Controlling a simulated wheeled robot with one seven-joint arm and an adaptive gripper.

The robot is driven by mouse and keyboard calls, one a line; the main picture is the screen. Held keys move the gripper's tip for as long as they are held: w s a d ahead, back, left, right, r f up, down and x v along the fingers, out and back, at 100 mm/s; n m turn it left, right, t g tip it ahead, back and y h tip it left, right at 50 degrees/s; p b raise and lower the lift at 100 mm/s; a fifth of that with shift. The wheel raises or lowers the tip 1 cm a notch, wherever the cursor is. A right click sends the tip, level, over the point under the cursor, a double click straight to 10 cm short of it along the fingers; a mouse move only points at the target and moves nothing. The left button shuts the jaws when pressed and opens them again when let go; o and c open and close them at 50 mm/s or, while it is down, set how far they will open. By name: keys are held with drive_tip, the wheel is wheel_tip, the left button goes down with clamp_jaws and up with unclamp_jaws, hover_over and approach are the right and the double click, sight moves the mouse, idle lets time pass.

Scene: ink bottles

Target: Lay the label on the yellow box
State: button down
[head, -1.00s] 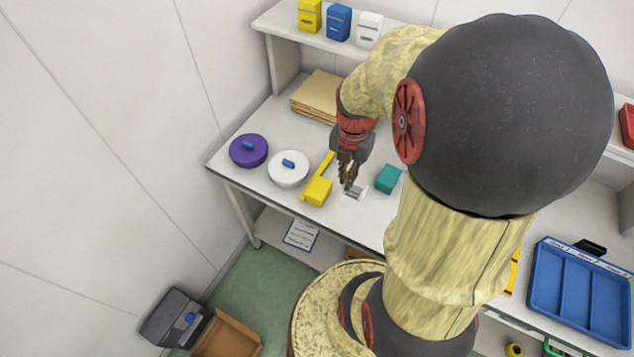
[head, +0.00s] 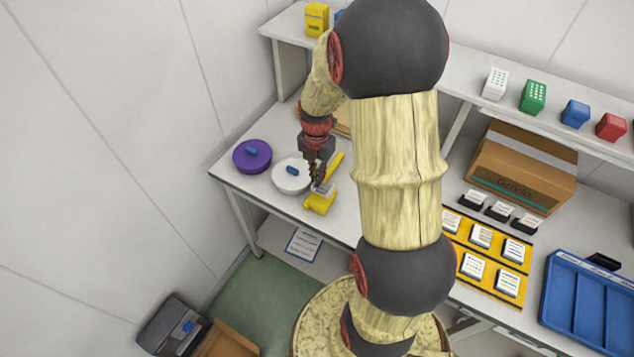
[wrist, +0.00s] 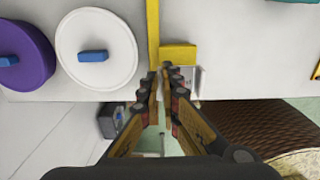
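The yellow box (head: 319,206) stands near the table's front edge, with a long yellow strip (head: 336,161) running back from it. The box also shows in the wrist view (wrist: 178,52), just beyond my fingertips. My gripper (head: 318,183) is over the box, its fingers nearly together on the label. The label (head: 327,188) is a small pale piece sticking out to the right of the fingers. It also shows in the wrist view (wrist: 198,82), partly hidden by the fingers. I cannot tell whether the label touches the box.
A white round container (head: 290,177) stands close to the left of my gripper, with a purple one (head: 251,156) farther left. A teal thing (wrist: 292,1) shows at the wrist view's top edge. A blue tray (head: 590,300) and a cardboard box (head: 520,175) are right.

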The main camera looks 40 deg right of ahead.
drive_tip(key=shift+f, duration=1.4)
drive_tip(key=shift+s+f+b, duration=0.1)
drive_tip(key=shift+b, duration=0.2)
drive_tip(key=c, duration=2)
unclamp_jaws()
drive_tip(key=shift+c, duration=0.2)
